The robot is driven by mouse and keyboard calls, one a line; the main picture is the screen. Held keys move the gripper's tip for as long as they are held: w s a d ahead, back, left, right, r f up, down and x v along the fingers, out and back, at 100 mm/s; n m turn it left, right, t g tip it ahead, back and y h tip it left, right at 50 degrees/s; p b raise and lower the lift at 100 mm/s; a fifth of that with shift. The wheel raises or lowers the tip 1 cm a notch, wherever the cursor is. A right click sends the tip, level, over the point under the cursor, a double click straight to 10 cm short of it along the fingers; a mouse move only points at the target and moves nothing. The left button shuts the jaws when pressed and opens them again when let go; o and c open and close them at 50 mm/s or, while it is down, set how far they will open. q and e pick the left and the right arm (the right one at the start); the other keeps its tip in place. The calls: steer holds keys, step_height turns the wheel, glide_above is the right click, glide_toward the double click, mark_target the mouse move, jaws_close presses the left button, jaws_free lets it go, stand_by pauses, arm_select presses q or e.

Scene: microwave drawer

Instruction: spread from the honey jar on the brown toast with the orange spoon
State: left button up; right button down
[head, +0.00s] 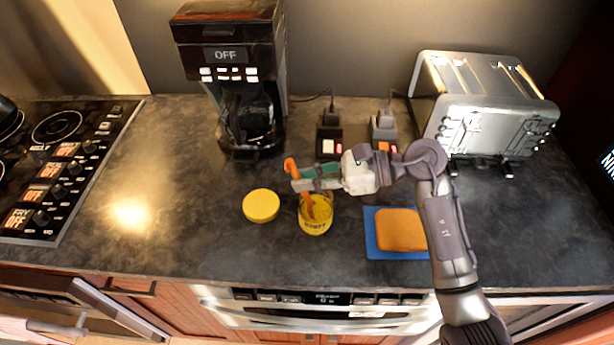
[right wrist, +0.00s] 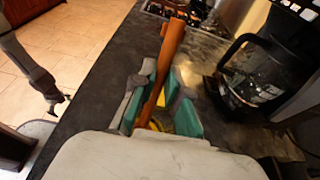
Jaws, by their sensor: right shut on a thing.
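The orange spoon (head: 291,170) is held near its upper part by my right gripper (head: 303,178), whose teal pads close on it. In the right wrist view the spoon (right wrist: 171,50) stands slightly tilted between the pads (right wrist: 161,105). Its lower end reaches into the open honey jar (head: 315,222), a yellow jar on the counter; the spoon's tip is hidden inside. The brown toast (head: 401,230) lies on a blue board (head: 373,247) to the right of the jar, partly behind my right arm. My left gripper is not clearly in the head view.
A yellow lid (head: 261,206) lies left of the jar. A coffee maker (head: 232,70) stands behind, a toaster (head: 485,105) at the back right, and a stove (head: 65,150) at the left. Two small dark devices (head: 329,135) stand behind the gripper. The counter's left middle is clear.

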mark_target(294, 162)
steer(key=shift+f+b, duration=0.85)
steer(key=shift+b, duration=0.1)
stand_by(1.1)
steer(key=shift+s+f+b, duration=0.1)
steer(key=shift+f+b, duration=0.1)
steer(key=shift+b, duration=0.25)
stand_by(1.4)
steer(key=shift+r+p, duration=1.45)
steer(key=shift+r, duration=2.25)
step_height(294, 162, up, 6)
steer(key=p, duration=0.2)
